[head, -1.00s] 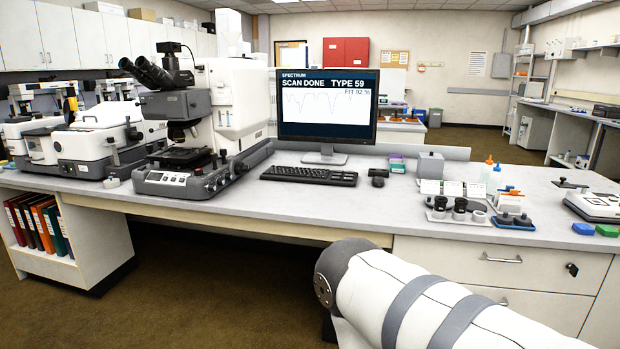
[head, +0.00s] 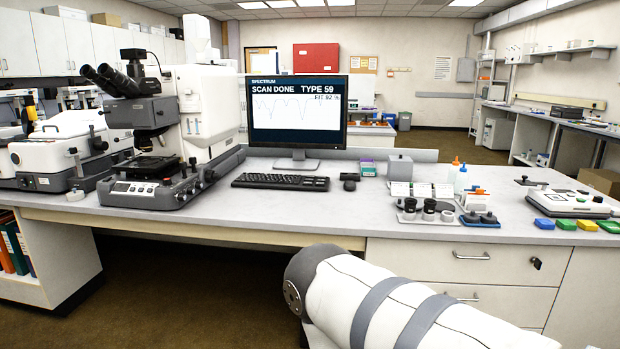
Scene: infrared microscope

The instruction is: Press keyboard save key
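The black keyboard (head: 280,181) lies flat on the bench in front of the monitor (head: 298,112). Its single keys are too small to tell apart, so I cannot pick out a save key. The monitor reads "SPECTRUM", "SCAN DONE", "TYPE 59" and "FIT 92 %" above a curve. A white and grey link of my own arm comes in at the lower right, below the bench edge and apart from the keyboard. Neither gripper is in view.
A microscope (head: 150,130) stands left of the keyboard. A black mouse (head: 349,185) and a grey box (head: 400,168) are to its right. Farther right are small bottles (head: 461,180), dark cylinders on a tray and coloured blocks (head: 566,224). The bench front before the keyboard is clear.

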